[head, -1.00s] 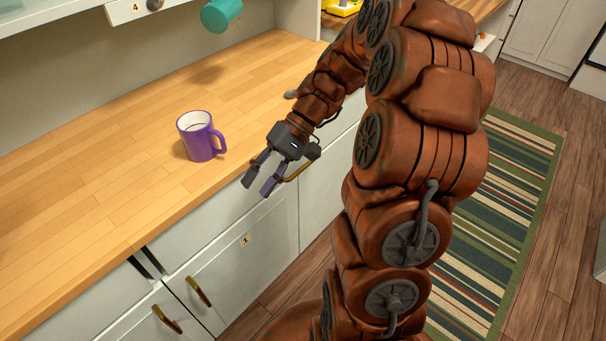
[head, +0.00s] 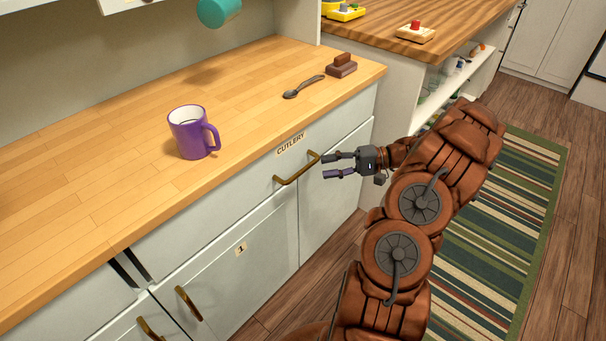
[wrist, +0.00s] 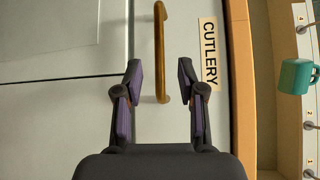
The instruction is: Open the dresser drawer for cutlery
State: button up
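The cutlery drawer (head: 245,205) is a pale grey front under the wooden counter, and it looks shut. Its "CUTLERY" label (head: 290,144) sits near its top edge; the label also shows in the wrist view (wrist: 209,54). A brass bar handle (head: 297,169) is on the drawer front. My gripper (head: 334,165) is open and empty, just right of the handle in the head view, with its fingers pointing toward the drawer. In the wrist view the handle (wrist: 160,50) lies ahead, and its near end is between my open fingertips (wrist: 160,82). I see no grip on it.
A purple mug (head: 193,133), a spoon (head: 303,87) and a brown block-like object (head: 342,66) stand on the counter (head: 110,180). Cabinet door 1 (head: 235,270) is below. A teal mug (head: 219,12) hangs above. Free floor and a striped rug (head: 510,220) lie to the right.

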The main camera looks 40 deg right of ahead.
aim_at(306, 170)
jog(key=shift+x, duration=3.8)
grip_shut()
